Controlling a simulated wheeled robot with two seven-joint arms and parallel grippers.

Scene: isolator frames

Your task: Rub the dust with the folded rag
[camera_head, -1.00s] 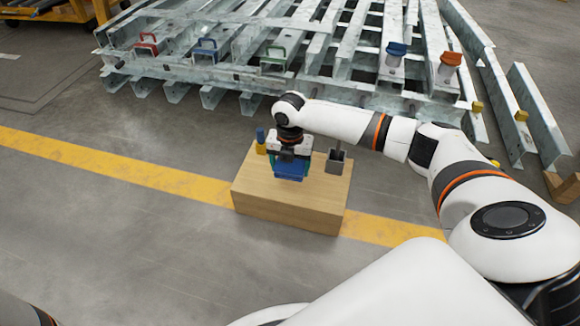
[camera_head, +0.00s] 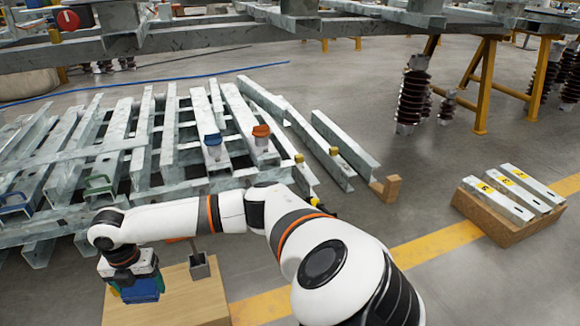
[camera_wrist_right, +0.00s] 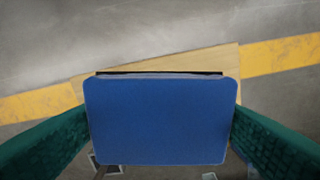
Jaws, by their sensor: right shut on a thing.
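The folded rag (camera_head: 146,290) is a blue, flat, squarish pad held at the lower left of the head view. In the right wrist view the rag (camera_wrist_right: 160,118) fills the middle, between two dark green fingers. My right gripper (camera_head: 137,288) is shut on it, above the wooden box (camera_head: 185,305). I cannot tell whether the rag touches the box top. I cannot make out any dust. My left gripper is not in the head view.
A small grey open holder (camera_head: 198,266) stands on the box beside the gripper. Galvanised beams (camera_head: 135,150) lie behind, with coloured handles and blocks on them. Numbered metal bars (camera_head: 510,190) lie on a wooden block at the right. Bare floor (camera_head: 440,190) lies between.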

